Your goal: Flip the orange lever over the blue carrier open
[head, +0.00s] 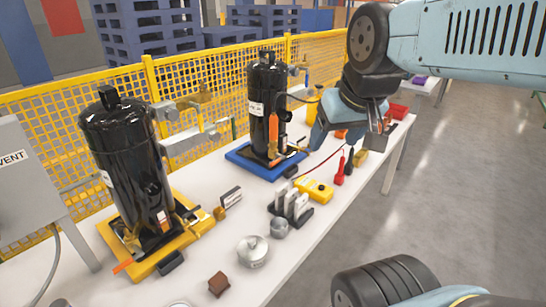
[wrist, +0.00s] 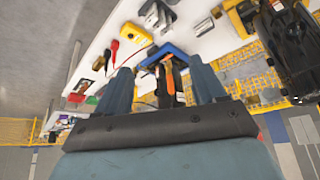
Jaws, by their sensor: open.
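The blue carrier (head: 245,163) lies on the white table under a black compressor (head: 262,95). An orange lever (head: 273,135) stands roughly upright against the front of that compressor. My gripper (head: 343,142) is to the right of the lever, above the table, apart from it in the head view. In the wrist view, the orange lever (wrist: 168,78) shows between my two spread fingers, near the blue carrier's edge (wrist: 160,55). My gripper (wrist: 158,72) is open, with nothing visible gripped. The lever's lower joint is too small to make out.
A second black compressor (head: 130,160) stands on a yellow carrier (head: 190,237) at left. A yellow meter (head: 314,190), red-handled tools (head: 340,170) and metal blocks (head: 291,204) lie in front. A yellow mesh fence (head: 205,92) runs behind the table.

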